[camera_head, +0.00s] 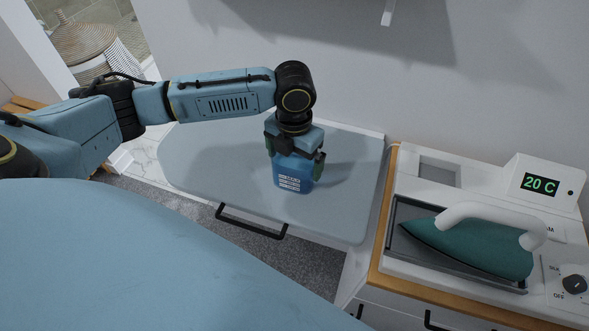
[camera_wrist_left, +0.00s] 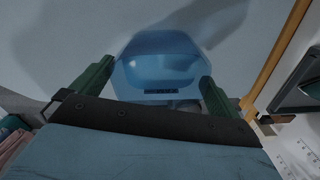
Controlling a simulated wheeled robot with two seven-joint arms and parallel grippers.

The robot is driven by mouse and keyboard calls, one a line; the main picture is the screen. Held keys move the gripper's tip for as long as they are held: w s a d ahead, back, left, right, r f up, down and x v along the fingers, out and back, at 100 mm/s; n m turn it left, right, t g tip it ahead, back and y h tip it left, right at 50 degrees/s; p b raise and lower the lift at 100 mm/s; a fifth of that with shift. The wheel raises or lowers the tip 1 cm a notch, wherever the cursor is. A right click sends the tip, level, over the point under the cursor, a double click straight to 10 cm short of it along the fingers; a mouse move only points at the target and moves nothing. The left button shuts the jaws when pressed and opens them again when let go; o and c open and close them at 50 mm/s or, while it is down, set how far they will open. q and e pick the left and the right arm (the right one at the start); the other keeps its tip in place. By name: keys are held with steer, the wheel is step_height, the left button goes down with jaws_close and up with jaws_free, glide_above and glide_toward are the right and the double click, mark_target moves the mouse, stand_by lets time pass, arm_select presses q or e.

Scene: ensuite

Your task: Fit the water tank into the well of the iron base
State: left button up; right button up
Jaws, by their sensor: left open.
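The blue water tank (camera_head: 293,174) stands upright on the grey board, with a white label on its front. My left gripper (camera_head: 296,163) is above it, pointing down, with its green fingers on either side of the tank. In the left wrist view the tank (camera_wrist_left: 160,68) lies between the open fingers (camera_wrist_left: 155,90); whether they touch it I cannot tell. The white iron base (camera_head: 480,290) is at the right, and the square well (camera_head: 439,172) shows as a recess at its back left. My right gripper is not in view.
A teal iron (camera_head: 475,246) with a white handle rests in the base's tray. A display box (camera_head: 543,183) reading 20 C stands at the base's back right. The grey board (camera_head: 205,160) is otherwise clear, with a black handle (camera_head: 250,222) at its front. A wall rises behind.

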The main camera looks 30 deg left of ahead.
arm_select(q)
steer(key=c, duration=1.4)
steer(key=shift+c, duration=0.3)
steer(key=shift+r, duration=0.15)
